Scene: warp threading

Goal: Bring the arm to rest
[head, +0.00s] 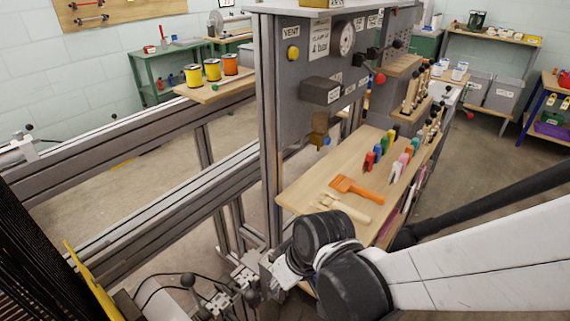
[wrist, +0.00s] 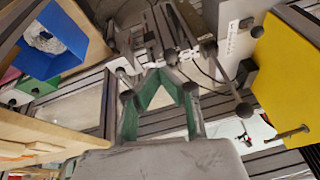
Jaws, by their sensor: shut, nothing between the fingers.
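My gripper (wrist: 158,74) shows in the wrist view with its green-lined fingers closed together at the tips and nothing between them. It points toward metal rails and rods with black ball ends (wrist: 243,108), with floor also in sight beyond. I cannot tell whether the fingertips touch any of these. In the head view my white arm comes in from the right and ends in dark joints in front of the wooden bench; I cannot make out the fingers there.
The wooden bench (head: 300,197) holds an orange tool (head: 357,189), a pale wooden tool (head: 343,207) and several coloured clips. A grey panel (head: 290,75) with a gauge stands behind. Long metal rails (head: 120,150) run left. A yellow plate (wrist: 285,65) is at right in the wrist view.

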